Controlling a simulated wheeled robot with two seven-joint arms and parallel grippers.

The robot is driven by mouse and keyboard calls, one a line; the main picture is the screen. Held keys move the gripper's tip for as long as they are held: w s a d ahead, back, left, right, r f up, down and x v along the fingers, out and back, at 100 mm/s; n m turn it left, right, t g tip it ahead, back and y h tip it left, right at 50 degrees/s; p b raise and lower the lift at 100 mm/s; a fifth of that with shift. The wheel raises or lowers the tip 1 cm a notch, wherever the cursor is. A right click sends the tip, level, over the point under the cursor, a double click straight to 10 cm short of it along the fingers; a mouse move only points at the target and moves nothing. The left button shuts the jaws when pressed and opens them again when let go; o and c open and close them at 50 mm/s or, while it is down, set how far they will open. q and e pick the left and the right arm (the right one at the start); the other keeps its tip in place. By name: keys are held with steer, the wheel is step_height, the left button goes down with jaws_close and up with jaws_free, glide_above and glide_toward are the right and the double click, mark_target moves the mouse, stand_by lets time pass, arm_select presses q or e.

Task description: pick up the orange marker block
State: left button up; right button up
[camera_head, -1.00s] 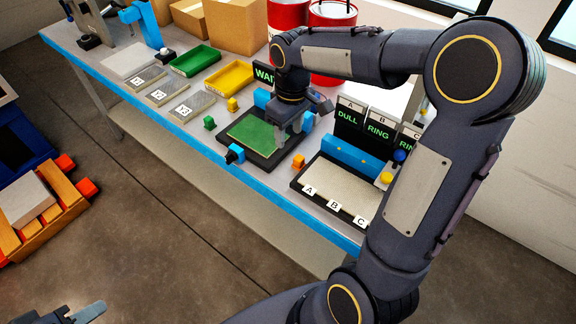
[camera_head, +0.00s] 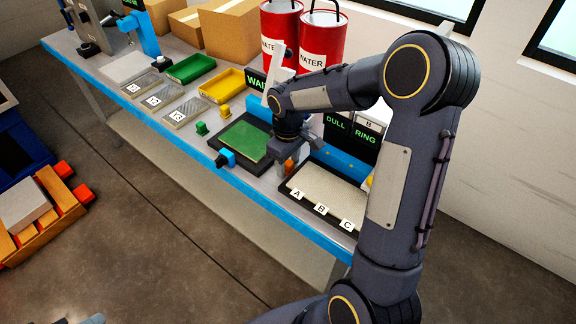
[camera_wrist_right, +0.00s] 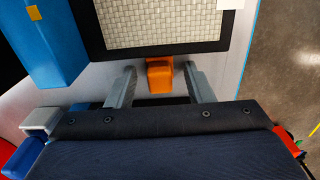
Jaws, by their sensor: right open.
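The orange marker block (camera_wrist_right: 159,75) shows in the right wrist view, standing on the grey bench top beside the dark frame of a woven light panel. My right gripper (camera_wrist_right: 159,70) is open, with one finger on each side of the block and a gap to each.
The black-framed green pad (camera_head: 243,141) is left of the gripper, the tray lettered A, B, C (camera_head: 330,188) right of it. A green block (camera_head: 201,128) and a yellow block (camera_head: 225,111) stand farther left. A blue bar (camera_wrist_right: 45,40) is close by. Red water drums (camera_head: 322,45) stand behind.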

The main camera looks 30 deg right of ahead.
steer(key=c, duration=0.9)
steer(key=shift+r, duration=0.1)
